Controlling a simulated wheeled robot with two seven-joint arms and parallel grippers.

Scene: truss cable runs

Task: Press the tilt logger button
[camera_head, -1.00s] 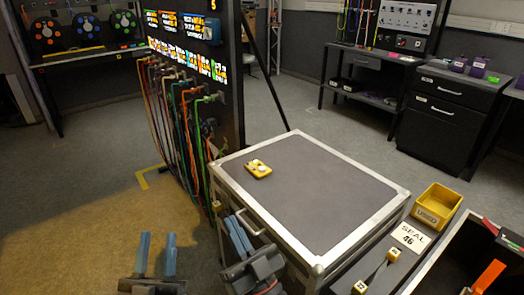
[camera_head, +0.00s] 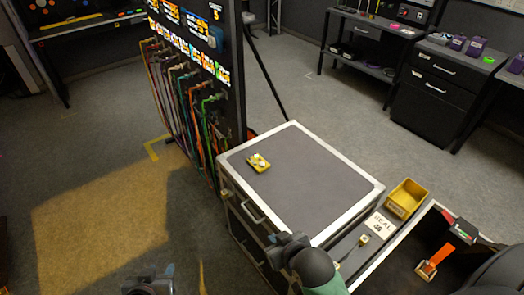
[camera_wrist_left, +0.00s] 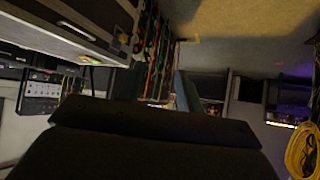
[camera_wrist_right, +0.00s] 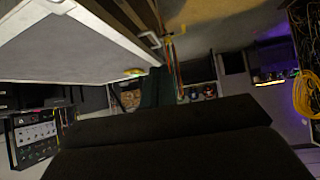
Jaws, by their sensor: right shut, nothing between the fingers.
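The tilt logger appears to be the small yellow box (camera_head: 258,163) with white round buttons on top. It lies on the dark top of the flight case (camera_head: 310,185), near its far left edge. A small yellow shape (camera_wrist_right: 135,72), likely the same box, shows past the case edge in the right wrist view. My right gripper (camera_head: 278,243) is at the case's near edge, apart from the box; its teal fingers (camera_wrist_right: 155,88) are together and empty. My left gripper (camera_head: 148,284) is low at the picture's bottom; its teal fingers (camera_wrist_left: 155,88) stand apart, with nothing between them.
A dark panel with hanging coloured cables (camera_head: 180,110) stands left of the case. Floor is free at the left.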

